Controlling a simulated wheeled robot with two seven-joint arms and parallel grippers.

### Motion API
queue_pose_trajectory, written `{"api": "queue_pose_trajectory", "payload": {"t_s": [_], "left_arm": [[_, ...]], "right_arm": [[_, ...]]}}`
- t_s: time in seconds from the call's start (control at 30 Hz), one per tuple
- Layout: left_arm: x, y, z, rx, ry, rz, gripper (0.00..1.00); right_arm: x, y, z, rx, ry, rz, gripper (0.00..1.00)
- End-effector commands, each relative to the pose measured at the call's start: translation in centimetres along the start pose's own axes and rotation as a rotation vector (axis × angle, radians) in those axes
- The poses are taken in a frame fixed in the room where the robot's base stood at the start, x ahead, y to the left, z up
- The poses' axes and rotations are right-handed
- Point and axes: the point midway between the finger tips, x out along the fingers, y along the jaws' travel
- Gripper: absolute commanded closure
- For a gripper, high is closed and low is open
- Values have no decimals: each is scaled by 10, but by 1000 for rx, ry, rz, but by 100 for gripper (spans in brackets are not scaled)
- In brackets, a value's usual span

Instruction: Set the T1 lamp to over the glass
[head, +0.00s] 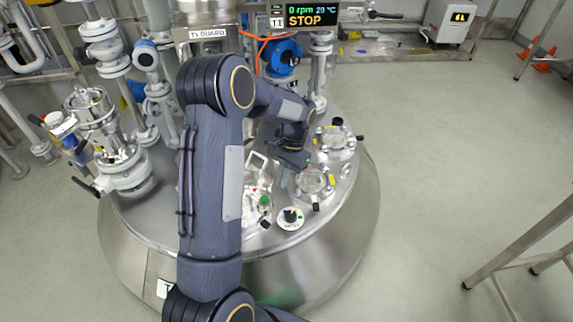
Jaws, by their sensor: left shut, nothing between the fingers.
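The round steel T1 vessel top (155,222) fills the middle of the head view. Two round sight glasses with bolted rims sit on its right side, a nearer glass (312,181) and a farther glass (335,139). A small black knob or head (337,121) stands at the farther glass; I cannot tell whether it is the lamp. My left gripper (283,179) is shut and empty, just left of the nearer glass; I cannot tell whether it touches anything. My left arm hides part of the vessel top. My right gripper is out of view.
A white-rimmed dial (291,218) sits in front of the nearer glass. A display (298,16) reading 0 rpm, 20 °C, STOP stands behind, near a blue round fitting (283,57). Valves and pipes (146,58) crowd the left. The floor (440,150) at right is open up to a metal frame (530,245).

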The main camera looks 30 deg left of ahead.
Motion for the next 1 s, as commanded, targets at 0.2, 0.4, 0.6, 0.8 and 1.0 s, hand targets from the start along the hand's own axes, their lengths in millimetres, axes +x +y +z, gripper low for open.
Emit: {"api": "queue_pose_trajectory", "payload": {"t_s": [0.2, 0.4, 0.6, 0.8, 1.0], "left_arm": [[14, 0, 28, -1, 0, 0, 100], [17, 0, 35, 0, 1, 0, 100], [17, 0, 36, 0, 1, 0, 100], [17, 0, 36, 7, 0, -2, 100], [18, 2, 39, 49, 0, -15, 100]], "right_arm": [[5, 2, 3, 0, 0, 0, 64], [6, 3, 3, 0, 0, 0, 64], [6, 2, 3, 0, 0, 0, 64], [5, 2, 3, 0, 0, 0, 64], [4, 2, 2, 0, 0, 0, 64]]}}
